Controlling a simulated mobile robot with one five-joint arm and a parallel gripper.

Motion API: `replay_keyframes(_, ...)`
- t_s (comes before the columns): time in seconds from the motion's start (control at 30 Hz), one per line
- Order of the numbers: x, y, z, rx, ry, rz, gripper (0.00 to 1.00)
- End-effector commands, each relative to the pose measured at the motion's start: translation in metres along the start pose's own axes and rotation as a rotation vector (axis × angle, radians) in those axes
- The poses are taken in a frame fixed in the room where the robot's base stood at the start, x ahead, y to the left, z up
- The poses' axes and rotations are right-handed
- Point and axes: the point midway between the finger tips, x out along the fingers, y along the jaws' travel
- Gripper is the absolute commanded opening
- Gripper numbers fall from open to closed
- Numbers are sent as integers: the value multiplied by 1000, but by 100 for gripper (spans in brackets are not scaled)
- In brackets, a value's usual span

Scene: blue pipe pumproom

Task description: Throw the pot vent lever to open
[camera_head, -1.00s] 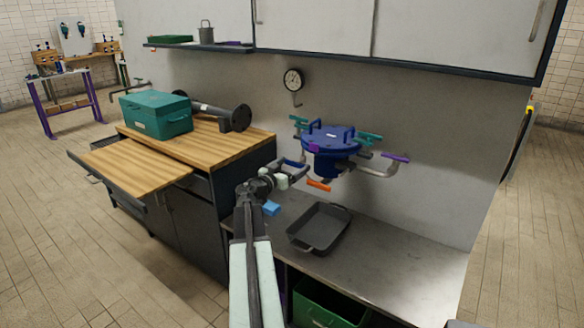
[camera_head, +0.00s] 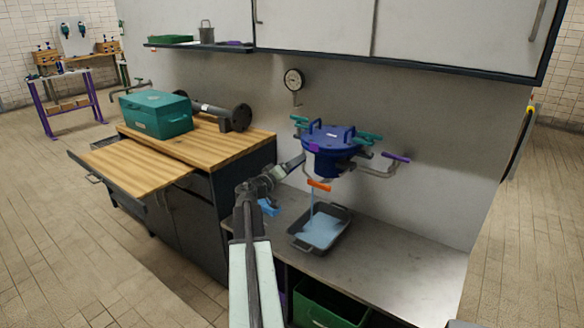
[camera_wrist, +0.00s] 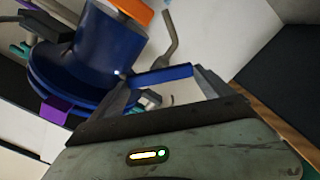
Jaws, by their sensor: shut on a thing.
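The dark blue pot (camera_head: 330,148) is mounted on pipes at the wall, with handles on its lid. My gripper (camera_head: 292,164) is at the pot's left side. In the wrist view its fingers (camera_wrist: 165,82) are shut on a blue lever (camera_wrist: 163,75) beside the pot's blue body (camera_wrist: 100,45). No label on this lever is readable. An orange handle (camera_head: 318,185) is below the pot; a purple handle (camera_head: 396,156) is at its right. Pale blue liquid (camera_head: 313,203) streams down below the pot into the grey tray (camera_head: 338,245).
A blue block (camera_head: 268,207) lies left of the tray. A wooden-topped bench (camera_head: 210,142) with a teal toolbox (camera_head: 156,114) stands at left. The metal counter (camera_head: 410,265) is clear right of the tray. A wall gauge (camera_head: 293,80) hangs above.

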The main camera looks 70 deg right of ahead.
Motion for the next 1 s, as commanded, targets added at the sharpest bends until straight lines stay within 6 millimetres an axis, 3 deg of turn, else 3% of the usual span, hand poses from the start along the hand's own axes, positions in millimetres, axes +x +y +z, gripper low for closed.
replay_keyframes(0.6, -1, -4, 1, -545, 0, -2, 50)
replay_keyframes(1.0, -1, -5, 2, -733, 1, -3, 50)
